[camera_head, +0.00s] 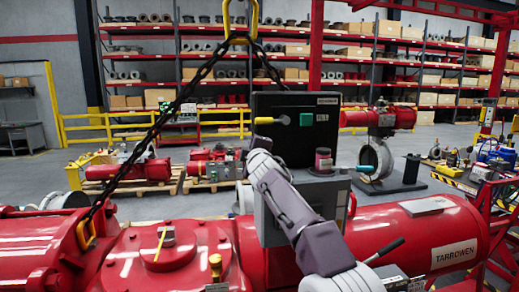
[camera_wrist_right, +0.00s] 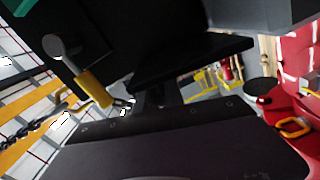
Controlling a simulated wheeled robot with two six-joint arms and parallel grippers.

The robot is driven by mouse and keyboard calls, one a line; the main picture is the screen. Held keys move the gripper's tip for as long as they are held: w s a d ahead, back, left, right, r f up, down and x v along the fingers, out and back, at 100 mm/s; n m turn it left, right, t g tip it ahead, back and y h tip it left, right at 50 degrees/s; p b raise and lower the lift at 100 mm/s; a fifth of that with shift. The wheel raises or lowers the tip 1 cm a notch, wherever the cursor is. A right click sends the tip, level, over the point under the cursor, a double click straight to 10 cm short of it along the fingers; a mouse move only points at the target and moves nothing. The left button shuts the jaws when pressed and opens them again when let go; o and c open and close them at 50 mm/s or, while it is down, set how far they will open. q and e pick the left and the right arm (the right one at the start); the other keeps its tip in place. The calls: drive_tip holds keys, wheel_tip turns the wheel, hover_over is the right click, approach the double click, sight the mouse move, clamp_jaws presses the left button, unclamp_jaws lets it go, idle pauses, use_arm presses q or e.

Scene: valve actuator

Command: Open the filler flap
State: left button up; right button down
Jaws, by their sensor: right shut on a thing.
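A dark upright panel (camera_head: 318,140) stands above the red actuator. It carries a yellow-handled lever (camera_head: 270,120) and a green square (camera_head: 306,119). I take this panel as the filler flap, but its hinge and outline are unclear. My right gripper (camera_head: 259,146) is at the panel's left edge, below the lever. In the right wrist view the gripper (camera_wrist_right: 158,96) is shut at a dark plate edge; the exact contact is hidden. The lever (camera_wrist_right: 96,88) hangs to its left, apart from it. My left gripper is not in view.
A chain (camera_head: 150,145) slants across the left to a yellow hook (camera_head: 240,22). The red actuator (camera_head: 430,235) runs across below. Shelves are far behind.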

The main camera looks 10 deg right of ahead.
drive_tip(key=shift+a+f+n, duration=0.4)
drive_tip(key=shift+a+n, duration=0.3)
drive_tip(key=shift+n, duration=0.15)
drive_tip(key=shift+a+f+n, duration=0.4)
drive_tip(key=shift+a+n, duration=0.3)
drive_tip(key=shift+n, duration=0.15)
drive_tip(key=c, duration=1.6)
unclamp_jaws()
drive_tip(key=shift+o, duration=0.6)
drive_tip(key=shift+d+r, duration=0.1)
drive_tip(key=shift+d, duration=0.05)
drive_tip(key=shift+s+b, duration=0.1)
drive_tip(key=shift+b, duration=0.2)
drive_tip(key=s+b, duration=0.6)
drive_tip(key=s, duration=0.3)
drive_tip(key=shift+d, duration=0.15)
